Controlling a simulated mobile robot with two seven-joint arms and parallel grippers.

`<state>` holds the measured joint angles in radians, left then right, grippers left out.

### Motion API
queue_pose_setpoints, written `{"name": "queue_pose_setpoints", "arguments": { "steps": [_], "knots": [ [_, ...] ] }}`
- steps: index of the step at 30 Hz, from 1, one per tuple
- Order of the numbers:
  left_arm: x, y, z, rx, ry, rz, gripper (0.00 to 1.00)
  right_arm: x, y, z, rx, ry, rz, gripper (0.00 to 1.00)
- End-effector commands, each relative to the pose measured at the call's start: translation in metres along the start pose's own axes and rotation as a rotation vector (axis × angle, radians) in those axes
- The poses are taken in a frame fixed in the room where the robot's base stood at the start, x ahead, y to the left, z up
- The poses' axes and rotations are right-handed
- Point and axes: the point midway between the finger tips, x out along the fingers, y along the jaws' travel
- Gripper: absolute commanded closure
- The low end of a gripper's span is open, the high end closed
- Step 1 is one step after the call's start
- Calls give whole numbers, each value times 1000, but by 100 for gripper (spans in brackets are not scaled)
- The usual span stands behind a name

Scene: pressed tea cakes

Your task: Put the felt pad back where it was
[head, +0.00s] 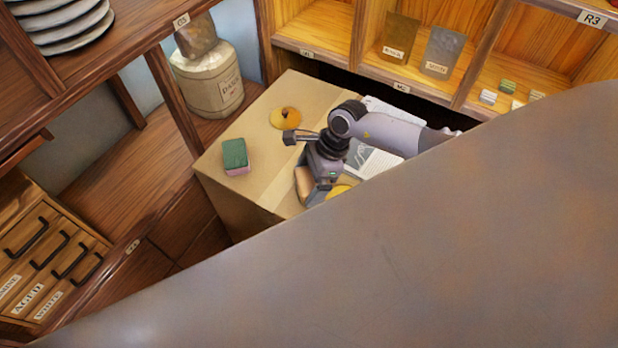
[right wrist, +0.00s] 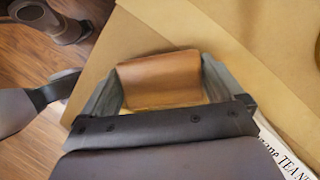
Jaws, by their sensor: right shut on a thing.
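My right gripper (head: 308,190) is low over the top of a cardboard box (head: 215,165). It is shut on a tan-brown, soft-edged piece (head: 303,181). In the right wrist view the brown piece (right wrist: 158,78) sits between the two grey fingers of my right gripper (right wrist: 160,85). I cannot tell whether this piece is the felt pad, or whether it touches the box top. A green block with a pink lower layer (head: 235,154) lies on the box, left of the gripper.
A yellow disc (head: 286,118) with a dark mark lies farther back on the box. Another yellow piece (head: 341,189) and a printed paper (head: 375,162) lie beside the gripper. A large canister (head: 210,80) and shelves (head: 400,75) stand behind. A large grey surface hides the lower right.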

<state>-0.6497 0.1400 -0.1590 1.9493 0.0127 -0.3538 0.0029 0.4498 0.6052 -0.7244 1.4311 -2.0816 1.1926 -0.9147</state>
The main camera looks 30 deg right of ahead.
Motion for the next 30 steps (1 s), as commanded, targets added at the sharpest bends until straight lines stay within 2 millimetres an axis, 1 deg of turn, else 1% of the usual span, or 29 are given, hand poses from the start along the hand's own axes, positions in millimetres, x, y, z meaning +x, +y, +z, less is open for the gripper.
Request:
{"name": "queue_pose_setpoints", "arguments": {
  "steps": [3,4,11,14,16,20,24,30],
  "knots": [
    [3,0,4,0,0,0,10,4,0,-2,0,0,0,30],
    [2,0,3,0,0,0,10,3,0,-1,0,0,0,0],
    [2,0,2,0,0,0,10,2,0,-1,0,0,0,0],
    [-1,0,-1,0,0,0,10,-1,0,1,1,0,1,0],
    [0,0,-1,0,1,0,10,-7,-1,0,0,1,-2,0],
    [0,0,-1,0,1,0,10,-29,-1,-1,-2,3,-3,0],
    [0,0,0,0,1,0,10,-61,-1,-1,-2,3,-4,0],
    [2,0,2,0,1,0,10,-99,-1,-1,-1,2,-4,0]
  ]
}}
